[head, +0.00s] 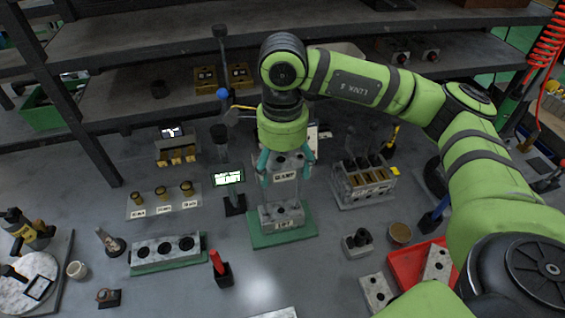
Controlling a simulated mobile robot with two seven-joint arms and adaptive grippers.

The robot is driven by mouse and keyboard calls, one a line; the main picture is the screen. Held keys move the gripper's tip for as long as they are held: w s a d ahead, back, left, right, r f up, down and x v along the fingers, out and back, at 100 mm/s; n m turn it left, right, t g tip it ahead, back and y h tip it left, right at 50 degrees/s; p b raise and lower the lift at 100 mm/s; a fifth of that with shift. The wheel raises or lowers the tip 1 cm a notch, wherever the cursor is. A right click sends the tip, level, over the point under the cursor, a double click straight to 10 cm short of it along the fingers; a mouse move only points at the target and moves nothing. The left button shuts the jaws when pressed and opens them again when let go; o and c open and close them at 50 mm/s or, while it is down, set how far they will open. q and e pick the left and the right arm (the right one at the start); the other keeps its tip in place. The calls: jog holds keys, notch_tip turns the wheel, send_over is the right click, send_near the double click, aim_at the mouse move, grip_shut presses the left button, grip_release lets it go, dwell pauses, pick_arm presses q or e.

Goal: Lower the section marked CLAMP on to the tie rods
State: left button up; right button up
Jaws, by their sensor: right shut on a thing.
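My right gripper (286,168) comes down from above with its teal fingers on both sides of a grey metal block marked CLAMP (285,177). It is shut on that block and holds it roughly upright. Directly below in the picture, another grey block (281,216) with a white front label stands on a green base plate (263,239). The tie rods are too small or hidden to make out clearly between the two blocks. I cannot tell whether the CLAMP section touches anything beneath it. My left gripper is not in view.
A small screen on a stand (228,177) is close left of the stack. A rack of labelled blocks (363,182) is to its right. A red tray (409,262) and a grey block with holes (166,251) are nearer.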

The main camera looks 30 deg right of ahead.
jog(key=shift+b, duration=0.65)
dwell(0.7)
jog(key=shift+f+b, duration=5.85)
jog(key=shift+f, duration=0.25)
jog(key=o, duration=1.5)
notch_tip(320, 180, up, 12)
jog(key=shift+r, duration=0.1)
